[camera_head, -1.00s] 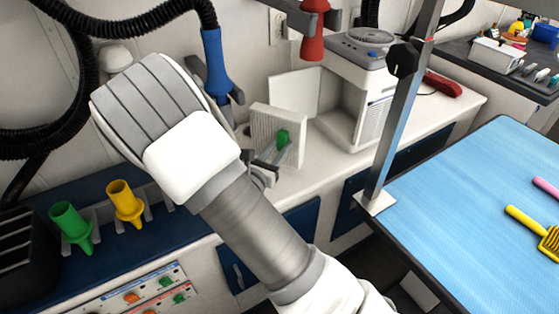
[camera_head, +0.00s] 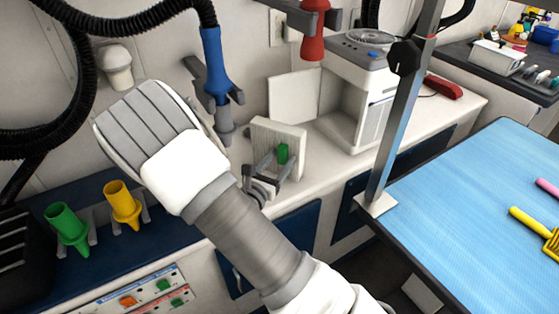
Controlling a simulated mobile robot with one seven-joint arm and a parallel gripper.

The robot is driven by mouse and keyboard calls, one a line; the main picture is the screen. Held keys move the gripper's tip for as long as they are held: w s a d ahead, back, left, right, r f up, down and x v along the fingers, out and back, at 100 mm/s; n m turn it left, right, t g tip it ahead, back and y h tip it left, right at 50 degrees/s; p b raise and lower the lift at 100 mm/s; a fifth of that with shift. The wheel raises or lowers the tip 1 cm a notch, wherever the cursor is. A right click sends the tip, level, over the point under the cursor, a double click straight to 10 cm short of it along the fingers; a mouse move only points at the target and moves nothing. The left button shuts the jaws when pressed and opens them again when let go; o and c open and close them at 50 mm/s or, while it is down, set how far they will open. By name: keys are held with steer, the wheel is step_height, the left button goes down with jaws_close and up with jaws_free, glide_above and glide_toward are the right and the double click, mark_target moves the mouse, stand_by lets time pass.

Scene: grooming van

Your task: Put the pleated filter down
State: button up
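The pleated filter (camera_head: 292,137) is a pale, ridged panel with a green tab (camera_head: 283,153) on its front face. It stands roughly upright on the white counter, in front of the open-fronted white unit (camera_head: 347,105). A flat white panel (camera_head: 294,97) stands behind it, against that unit. My gripper (camera_head: 277,163) is in front of the filter. Its grey fingers are spread to either side of the green tab, with a visible gap around it. The filter's lower edge is partly hidden by my gripper.
A blue nozzle (camera_head: 215,65) and a red nozzle (camera_head: 313,35) hang above the counter. Green (camera_head: 68,228) and yellow (camera_head: 123,203) nozzles sit in holders at left. A metal post (camera_head: 395,125) rises beside the blue-topped table (camera_head: 480,210). Bare counter (camera_head: 325,165) lies right of the filter.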

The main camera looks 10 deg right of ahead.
steer(key=shift+a+r, duration=0.1)
steer(key=shift+r, duration=0.15)
steer(key=p+v, duration=0.1)
steer(key=v, duration=1)
steer(key=shift+s+a+f, duration=0.1)
steer(key=shift+s, duration=0.1)
steer(key=s+d+r+m+g+y, duration=0.1)
steer(key=s+d+r+m+g, duration=0.3)
steer(key=s+d+m+g, duration=0.3)
steer(key=s+d+r+m+g, duration=0.4)
steer(key=d+r+m+g, duration=0.15)
steer(key=m, duration=0.35)
steer(key=s+a+r+m+t+y, duration=0.4)
steer(key=s+r+m+y, duration=0.3)
steer(key=r+m+y, duration=0.3)
steer(key=shift+a+m, duration=0.5)
steer(key=shift+m, duration=0.5)
